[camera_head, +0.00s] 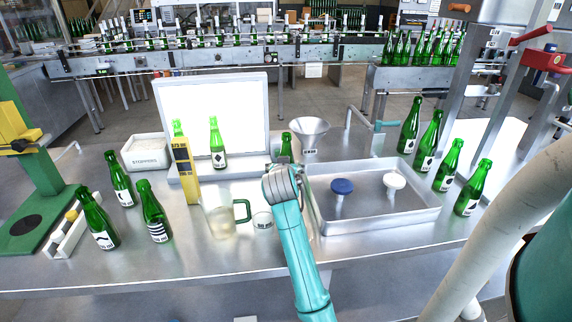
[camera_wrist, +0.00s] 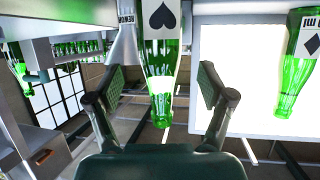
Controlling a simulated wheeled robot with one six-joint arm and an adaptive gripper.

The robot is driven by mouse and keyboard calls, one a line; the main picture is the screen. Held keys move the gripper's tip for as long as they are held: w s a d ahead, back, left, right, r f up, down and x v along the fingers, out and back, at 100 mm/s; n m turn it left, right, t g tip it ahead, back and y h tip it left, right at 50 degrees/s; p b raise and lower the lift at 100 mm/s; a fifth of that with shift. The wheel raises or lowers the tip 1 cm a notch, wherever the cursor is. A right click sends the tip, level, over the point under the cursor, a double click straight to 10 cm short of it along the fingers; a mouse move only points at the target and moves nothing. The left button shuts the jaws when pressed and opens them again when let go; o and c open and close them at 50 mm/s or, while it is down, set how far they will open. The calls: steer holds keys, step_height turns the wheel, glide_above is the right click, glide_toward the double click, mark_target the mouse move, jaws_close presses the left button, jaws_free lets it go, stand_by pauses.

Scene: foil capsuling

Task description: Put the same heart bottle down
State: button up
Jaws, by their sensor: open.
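The heart bottle (camera_head: 286,146) is green with a white label and stands upright just beyond my gripper (camera_head: 283,172), in front of the funnel. Its lower part is hidden behind my wrist, so its contact with the table cannot be seen there. The wrist view is upside down. In it the heart bottle (camera_wrist: 162,70) hangs neck down between the two fingers of my gripper (camera_wrist: 162,84). The dark pads are spread wide, with a gap on each side of the bottle. My gripper is open and does not touch it.
A diamond-label bottle (camera_head: 217,148) stands left, before the lit panel (camera_head: 245,92). A yellow gauge (camera_head: 185,168) and a jug with a green handle (camera_head: 222,215) stand left of my arm. The funnel (camera_head: 308,132) is close behind; a metal tray (camera_head: 375,225) is right.

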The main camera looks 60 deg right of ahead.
steer(key=v, duration=0.5)
steer(key=shift+s+a+r, duration=0.15)
steer(key=shift+s+a, duration=0.05)
steer(key=shift+a, duration=0.15)
stand_by(0.3)
